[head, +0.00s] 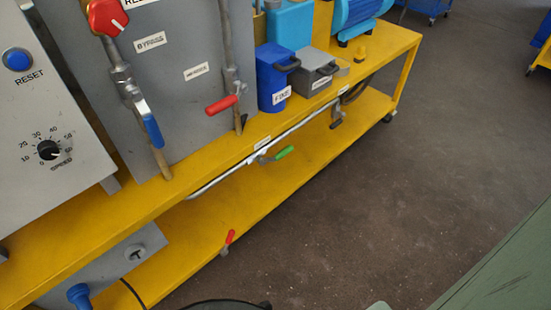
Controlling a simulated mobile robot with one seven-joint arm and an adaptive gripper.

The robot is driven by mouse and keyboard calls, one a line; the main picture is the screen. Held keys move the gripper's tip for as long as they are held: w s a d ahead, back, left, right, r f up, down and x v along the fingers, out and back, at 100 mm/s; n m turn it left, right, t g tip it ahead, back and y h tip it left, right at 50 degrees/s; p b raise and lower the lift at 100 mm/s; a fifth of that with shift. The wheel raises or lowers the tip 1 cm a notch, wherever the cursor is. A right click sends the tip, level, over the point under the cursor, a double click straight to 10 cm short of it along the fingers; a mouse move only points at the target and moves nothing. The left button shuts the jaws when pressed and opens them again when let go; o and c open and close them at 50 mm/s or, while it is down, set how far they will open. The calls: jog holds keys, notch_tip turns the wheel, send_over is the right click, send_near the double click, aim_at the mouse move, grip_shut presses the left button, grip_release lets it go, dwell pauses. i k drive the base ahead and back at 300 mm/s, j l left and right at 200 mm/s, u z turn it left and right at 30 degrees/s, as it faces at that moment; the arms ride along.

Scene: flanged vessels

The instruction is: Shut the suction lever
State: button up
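Several lever handles show in the head view, and I cannot read which one is marked suction. A green lever (284,153) sits on the thin metal pipe (222,174) along the bench's front, below a small label (262,144) too small to read. Its handle points right and slightly up, at a small angle to the pipe. A blue lever (153,131) lies nearly in line with its upright pipe. A red lever (221,105) sticks out left across another upright pipe. A second red lever (230,237) stands up at the lower shelf's edge. My gripper is not in view.
The yellow bench (140,208) carries a grey panel with a red knob (107,17), a blue container (271,78), a grey box (309,75) and a blue motor (354,14). The floor (400,180) right of it is clear. A green surface (505,270) fills the lower right corner.

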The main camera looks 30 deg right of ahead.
aim_at(289, 148)
jog(key=l+z, duration=0.25)
jog(key=z, duration=0.2)
jog(key=l+z, duration=0.25)
jog(key=z, duration=0.15)
jog(key=i+l+z, duration=0.15)
jog(key=z, duration=0.3)
jog(key=i+j, duration=0.2)
jog(key=j, duration=0.15)
